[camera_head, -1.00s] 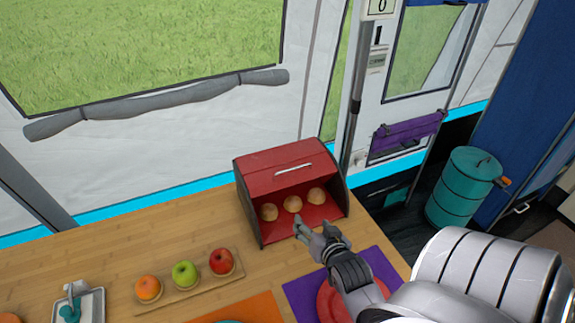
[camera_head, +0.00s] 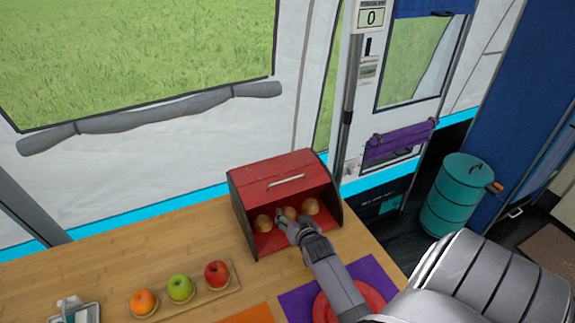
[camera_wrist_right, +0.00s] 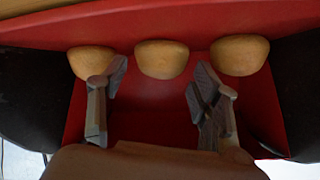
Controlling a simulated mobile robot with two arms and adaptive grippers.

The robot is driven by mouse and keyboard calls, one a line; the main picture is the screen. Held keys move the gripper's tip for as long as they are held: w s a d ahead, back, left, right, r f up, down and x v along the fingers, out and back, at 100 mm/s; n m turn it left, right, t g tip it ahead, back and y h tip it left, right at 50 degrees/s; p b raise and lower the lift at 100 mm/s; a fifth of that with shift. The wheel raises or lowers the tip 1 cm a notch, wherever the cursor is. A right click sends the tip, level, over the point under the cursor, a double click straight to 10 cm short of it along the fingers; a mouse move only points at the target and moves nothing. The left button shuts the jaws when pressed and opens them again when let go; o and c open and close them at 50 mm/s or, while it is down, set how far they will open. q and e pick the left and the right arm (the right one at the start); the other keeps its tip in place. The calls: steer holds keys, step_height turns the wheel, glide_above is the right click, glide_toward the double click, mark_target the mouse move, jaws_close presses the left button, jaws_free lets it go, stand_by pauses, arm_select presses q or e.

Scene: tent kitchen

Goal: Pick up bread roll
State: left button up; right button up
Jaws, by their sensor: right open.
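Three tan bread rolls sit in a row inside the open red bread box (camera_head: 280,184): a left roll (camera_head: 263,222), a middle roll (camera_head: 290,213) and a right roll (camera_head: 311,206). My right gripper (camera_head: 282,217) reaches into the box's opening, its fingers at the middle roll. In the right wrist view my right gripper (camera_wrist_right: 160,85) is open and empty. The middle roll (camera_wrist_right: 162,59) lies between and just beyond its fingertips. The left fingertip overlaps part of one outer roll (camera_wrist_right: 92,62); the other outer roll (camera_wrist_right: 239,55) is clear of the fingers. My left gripper is not in view.
A wooden tray (camera_head: 212,295) with an orange, a green apple and a red apple lies left of the box. A red plate (camera_head: 372,296) on a purple mat (camera_head: 294,302) lies under my right forearm. The box's side walls and lid surround the gripper's space.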

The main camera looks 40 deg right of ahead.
steer(key=shift+x, duration=1.35)
steer(key=shift+c, duration=0.2)
steer(key=c, duration=0.5)
steer(key=shift+r, duration=0.15)
